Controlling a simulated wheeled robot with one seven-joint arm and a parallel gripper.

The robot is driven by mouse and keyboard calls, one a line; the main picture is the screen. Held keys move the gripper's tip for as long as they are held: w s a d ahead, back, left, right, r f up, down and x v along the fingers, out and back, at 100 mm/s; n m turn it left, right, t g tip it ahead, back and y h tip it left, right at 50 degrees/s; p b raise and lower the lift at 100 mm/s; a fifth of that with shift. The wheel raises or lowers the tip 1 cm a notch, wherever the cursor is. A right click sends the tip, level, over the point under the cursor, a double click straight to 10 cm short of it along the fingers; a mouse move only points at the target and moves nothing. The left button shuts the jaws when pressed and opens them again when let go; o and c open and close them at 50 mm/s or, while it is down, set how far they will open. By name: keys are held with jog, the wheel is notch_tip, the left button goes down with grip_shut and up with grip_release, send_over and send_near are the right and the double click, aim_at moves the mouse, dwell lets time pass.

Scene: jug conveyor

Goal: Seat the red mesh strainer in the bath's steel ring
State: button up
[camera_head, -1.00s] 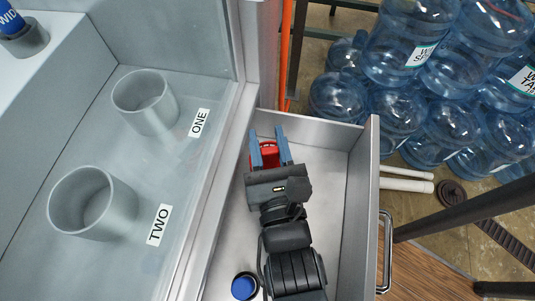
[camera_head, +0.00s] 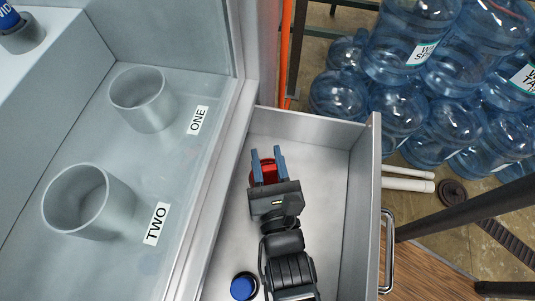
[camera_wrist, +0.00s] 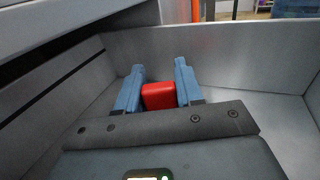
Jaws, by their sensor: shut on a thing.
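My gripper (camera_head: 266,160) is low inside the open metal drawer, with its blue fingers shut on a red thing (camera_head: 268,172), which I take for the red strainer. In the wrist view the red thing (camera_wrist: 158,96) shows as a plain block between the fingertips (camera_wrist: 160,84). Its mesh is not visible, and its lower part is hidden by the gripper and fingers. I cannot tell whether it touches the drawer floor. I cannot make out the bath's steel ring in either view.
The drawer (camera_head: 318,200) has raised walls close around my arm. A blue round-topped piece (camera_head: 243,287) lies near its front left. Left, behind a frame edge, stand grey cups marked ONE (camera_head: 143,100) and TWO (camera_head: 88,203). Large water jugs (camera_head: 440,110) are stacked at right.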

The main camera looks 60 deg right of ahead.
aim_at(270, 173)
jog(key=o, duration=1.1)
jog(key=shift+r, duration=0.1)
jog(key=v, duration=0.7)
jog(key=shift+s+a+b, duration=0.2)
jog(key=shift+b, duration=0.1)
